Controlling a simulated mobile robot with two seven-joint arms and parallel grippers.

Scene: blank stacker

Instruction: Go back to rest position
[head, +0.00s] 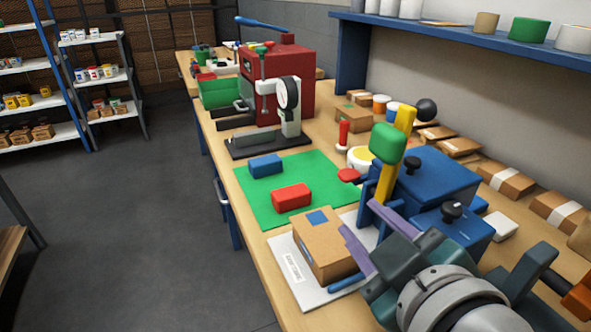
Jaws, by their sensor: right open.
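My right gripper (356,214) reaches in from the lower right with two purple fingers. The fingers stand apart, and I see nothing held between them. They are above the bench beside a cardboard box (318,247) with a blue patch; whether they touch it I cannot tell. A blue block (265,165) and a red block (291,197) lie on a green mat (255,207), left of the gripper and farther back. My left gripper is out of view.
The cardboard box sits on a white labelled board (292,265). Blue boxes with black knobs (412,163) and a yellow post (385,184) with a green head crowd the gripper. A red machine (292,85) and dial gauge (288,93) stand behind. Open floor (130,220) lies left.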

